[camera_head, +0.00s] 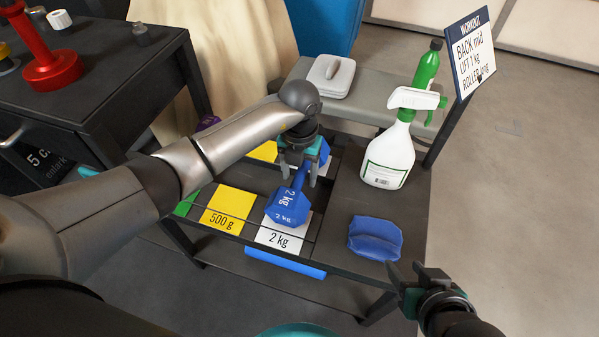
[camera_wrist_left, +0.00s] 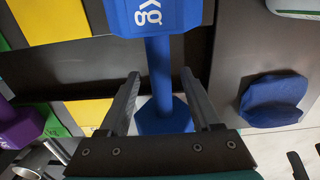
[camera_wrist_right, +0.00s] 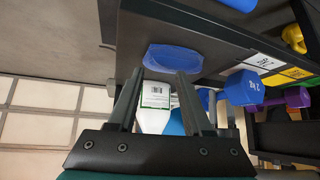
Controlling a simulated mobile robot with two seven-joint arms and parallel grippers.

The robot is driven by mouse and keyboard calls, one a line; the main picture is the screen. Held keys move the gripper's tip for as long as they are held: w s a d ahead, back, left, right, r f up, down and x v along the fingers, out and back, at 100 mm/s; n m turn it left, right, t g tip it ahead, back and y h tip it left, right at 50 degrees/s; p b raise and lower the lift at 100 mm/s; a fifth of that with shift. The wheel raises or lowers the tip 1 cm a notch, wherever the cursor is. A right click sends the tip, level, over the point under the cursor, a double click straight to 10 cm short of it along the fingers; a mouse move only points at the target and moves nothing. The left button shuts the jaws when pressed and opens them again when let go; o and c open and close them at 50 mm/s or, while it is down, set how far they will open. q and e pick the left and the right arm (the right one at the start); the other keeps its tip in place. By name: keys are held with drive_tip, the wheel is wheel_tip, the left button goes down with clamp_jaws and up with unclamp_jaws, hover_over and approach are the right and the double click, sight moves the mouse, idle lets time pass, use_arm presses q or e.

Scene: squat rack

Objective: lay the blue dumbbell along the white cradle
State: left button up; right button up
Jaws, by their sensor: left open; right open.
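The blue dumbbell marked 2 kg (camera_head: 288,206) lies lengthwise, its near head by the white panel labelled 2 kg (camera_head: 279,239), which I take for the white cradle. The near head hides part of the panel; I cannot tell whether they touch. My left gripper (camera_head: 298,172) is open, its fingers on either side of the handle. The left wrist view shows the handle (camera_wrist_left: 158,70) between the spread fingers (camera_wrist_left: 160,85). My right gripper (camera_head: 405,270) is open and empty at the rack's near right. The dumbbell also shows in the right wrist view (camera_wrist_right: 243,88).
A yellow 500 g panel (camera_head: 228,210) lies left of the dumbbell. A blue cloth-like item (camera_head: 375,239) and a white spray bottle (camera_head: 389,155) sit on the dark shelf to the right. A grey bench (camera_head: 375,95) and sign (camera_head: 470,50) stand behind.

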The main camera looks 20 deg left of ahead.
sight(299, 174)
use_arm(q)
drive_tip(key=shift+r, duration=0.55)
wheel_tip(299, 174, up, 3)
drive_tip(key=shift+r+p, duration=0.2)
drive_tip(key=shift+p, duration=0.85)
wheel_tip(299, 174, up, 8)
drive_tip(key=p, duration=0.3)
drive_tip(key=shift+f, duration=0.25)
use_arm(e)
drive_tip(key=s+d+f+g+h, duration=0.1)
drive_tip(key=s+d+f+g, duration=0.3)
drive_tip(key=f, duration=0.2)
drive_tip(key=shift+f+m+h, duration=0.3)
drive_tip(key=shift+h, duration=0.1)
